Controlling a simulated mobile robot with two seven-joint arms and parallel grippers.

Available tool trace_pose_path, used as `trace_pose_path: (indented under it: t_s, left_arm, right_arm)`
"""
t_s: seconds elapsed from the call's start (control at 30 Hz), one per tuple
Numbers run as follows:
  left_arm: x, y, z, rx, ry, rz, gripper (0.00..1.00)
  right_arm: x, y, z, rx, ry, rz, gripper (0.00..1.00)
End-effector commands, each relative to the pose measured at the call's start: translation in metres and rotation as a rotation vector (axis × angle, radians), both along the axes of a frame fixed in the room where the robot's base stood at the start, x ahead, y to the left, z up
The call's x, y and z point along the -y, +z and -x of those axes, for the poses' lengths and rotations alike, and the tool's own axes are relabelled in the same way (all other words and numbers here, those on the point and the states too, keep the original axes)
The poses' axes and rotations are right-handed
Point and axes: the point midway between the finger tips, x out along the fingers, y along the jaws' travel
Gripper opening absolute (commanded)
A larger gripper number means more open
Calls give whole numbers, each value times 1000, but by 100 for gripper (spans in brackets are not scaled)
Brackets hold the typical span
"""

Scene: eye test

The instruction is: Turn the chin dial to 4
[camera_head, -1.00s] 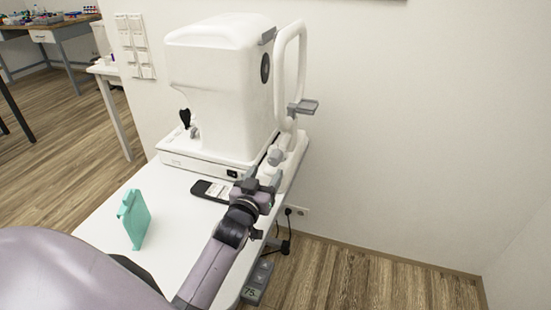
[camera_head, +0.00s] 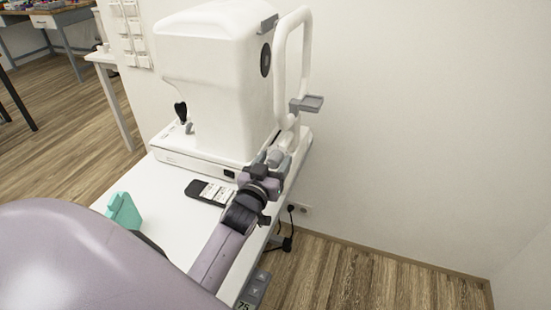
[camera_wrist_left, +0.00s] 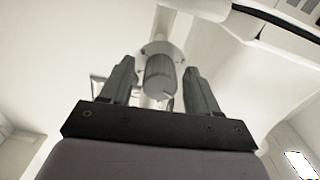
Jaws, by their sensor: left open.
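The chin dial (camera_head: 274,157) is a grey knob low on the white chin-rest column of the eye-test machine (camera_head: 205,85). In the left wrist view the dial (camera_wrist_left: 160,76) appears between my left gripper's (camera_wrist_left: 159,72) two dark fingers, with a visible gap on each side. I cannot tell how deep the fingers reach along it. In the head view my left gripper (camera_head: 266,165) is open right at the dial and partly covers it. No number on the dial is readable. My right gripper is not in view.
A dark phone-like device (camera_head: 208,192) and a teal holder (camera_head: 123,210) are on the white table (camera_head: 172,225). A control panel (camera_head: 254,288) is at the table's edge. Free floor lies to the right.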

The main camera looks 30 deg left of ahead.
Motion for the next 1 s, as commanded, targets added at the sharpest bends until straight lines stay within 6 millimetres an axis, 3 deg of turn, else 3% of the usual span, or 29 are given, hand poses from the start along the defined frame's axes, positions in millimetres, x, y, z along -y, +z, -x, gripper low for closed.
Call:
trace_pose_path:
  t_s: [0.2,0.37,0.73,1.0]
  left_arm:
    - [0,0,0,-1,0,0,58]
    - [0,0,0,-1,0,0,6]
    - [0,0,0,-11,0,-42,5]
    - [0,0,0,-51,0,-204,5]
  right_arm:
    - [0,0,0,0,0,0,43]
    - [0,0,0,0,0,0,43]
    - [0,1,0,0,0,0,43]
    - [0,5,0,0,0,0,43]
